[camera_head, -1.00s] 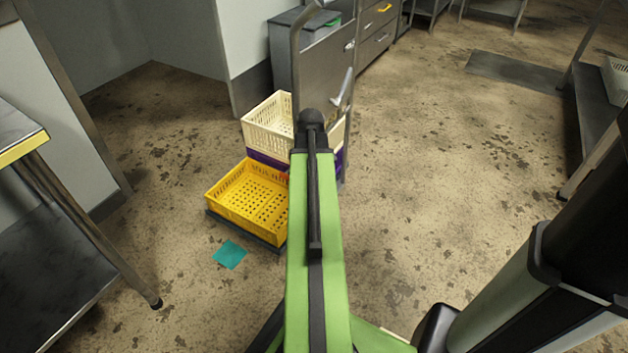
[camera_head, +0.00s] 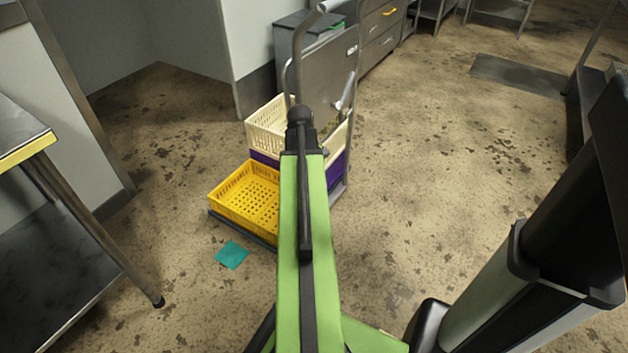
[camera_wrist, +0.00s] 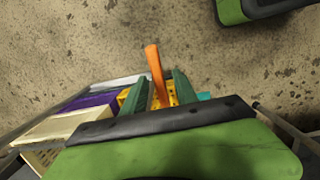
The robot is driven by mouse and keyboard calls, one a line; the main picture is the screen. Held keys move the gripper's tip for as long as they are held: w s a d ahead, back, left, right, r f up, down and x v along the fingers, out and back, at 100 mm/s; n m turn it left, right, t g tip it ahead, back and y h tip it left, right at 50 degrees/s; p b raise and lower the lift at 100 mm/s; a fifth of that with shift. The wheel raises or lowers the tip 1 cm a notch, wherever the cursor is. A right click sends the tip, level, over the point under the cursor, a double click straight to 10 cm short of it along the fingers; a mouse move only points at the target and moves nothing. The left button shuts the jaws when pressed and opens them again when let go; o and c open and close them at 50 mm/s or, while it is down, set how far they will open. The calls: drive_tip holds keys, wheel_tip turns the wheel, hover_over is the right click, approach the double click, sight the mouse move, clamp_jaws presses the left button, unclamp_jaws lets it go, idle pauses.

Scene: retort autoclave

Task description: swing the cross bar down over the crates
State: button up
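An orange bar (camera_wrist: 155,72) stands up between the two green fingers of my gripper (camera_wrist: 161,85) in the wrist view. It looks like part of the cross bar, but its ends are not clear. The fingers are apart, and I see no firm grip on the bar. In the head view my arm hides the gripper and the orange bar. The crates stand on a trolley: a yellow crate (camera_head: 232,205) low at the front, and a cream crate (camera_head: 266,128) on a purple crate (camera_head: 264,159) behind. The trolley's metal handle (camera_head: 297,45) rises behind my arm.
A steel table (camera_head: 22,135) stands at the left, beside a wall. Steel cabinets (camera_head: 378,35) are behind the trolley. A teal sheet (camera_head: 231,255) lies on the floor in front of the yellow crate. The floor right of the trolley is open.

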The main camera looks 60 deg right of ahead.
drive_tip(key=shift+s, duration=0.1)
drive_tip(key=shift+r, duration=0.1)
wheel_tip(320, 180, up, 12)
drive_tip(key=w+p, duration=0.1)
drive_tip(key=p, duration=1.1)
drive_tip(key=shift+w, duration=0.3)
drive_tip(key=shift+d+f, duration=0.1)
drive_tip(key=shift+f, duration=0.1)
drive_tip(key=shift+s, duration=0.1)
